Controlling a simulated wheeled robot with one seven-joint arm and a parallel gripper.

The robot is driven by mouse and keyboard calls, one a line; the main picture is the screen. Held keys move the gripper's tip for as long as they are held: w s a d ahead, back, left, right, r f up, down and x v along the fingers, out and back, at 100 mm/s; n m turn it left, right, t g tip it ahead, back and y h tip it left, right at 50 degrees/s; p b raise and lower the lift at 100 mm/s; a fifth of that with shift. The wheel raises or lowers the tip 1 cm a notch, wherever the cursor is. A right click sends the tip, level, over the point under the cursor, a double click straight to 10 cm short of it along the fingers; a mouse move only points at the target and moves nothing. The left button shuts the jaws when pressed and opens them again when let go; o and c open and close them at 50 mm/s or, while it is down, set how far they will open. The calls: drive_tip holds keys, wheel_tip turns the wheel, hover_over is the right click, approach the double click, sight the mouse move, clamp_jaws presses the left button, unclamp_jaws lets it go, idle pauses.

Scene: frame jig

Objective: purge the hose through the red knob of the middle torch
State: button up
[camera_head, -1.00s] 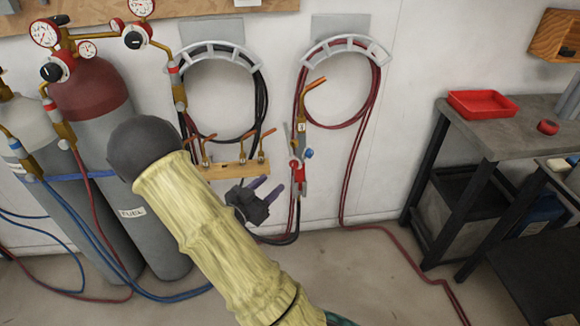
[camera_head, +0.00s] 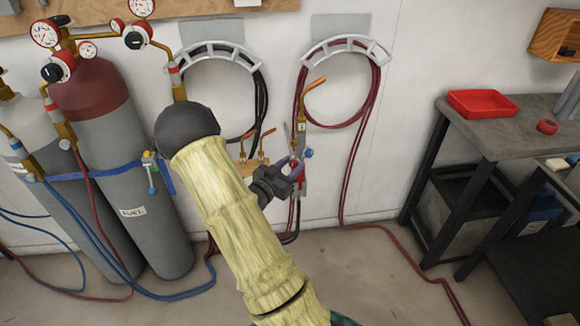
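A torch with a copper tip (camera_head: 314,85) hangs upright against the wall below the right hose hanger. Its blue knob (camera_head: 309,153) shows at its right side, and its red part (camera_head: 302,186) shows lower down, partly covered. My gripper (camera_head: 296,168) is in front of the torch's lower body, its fingers overlapping the red part in the picture. The fingers look apart; I cannot tell whether they touch the knob. I cannot tell which torch is the middle one.
Red hose (camera_head: 343,190) hangs and runs across the floor. A workbench (camera_head: 480,135) with a red tray (camera_head: 482,103) stands at right.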

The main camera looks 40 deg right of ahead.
drive_tip(key=c, duration=0.7)
drive_tip(key=shift+r+n+p, duration=0.2)
drive_tip(key=shift+n+p, duration=0.6)
drive_tip(key=shift+f+n+p, duration=0.15)
drive_tip(key=shift+n+p, duration=0.25)
drive_tip(key=shift+n, duration=0.4)
drive_tip(key=o, duration=1)
drive_tip(key=b+v, duration=0.1)
drive_tip(key=v, duration=1.6)
drive_tip(key=shift+a, duration=0.2)
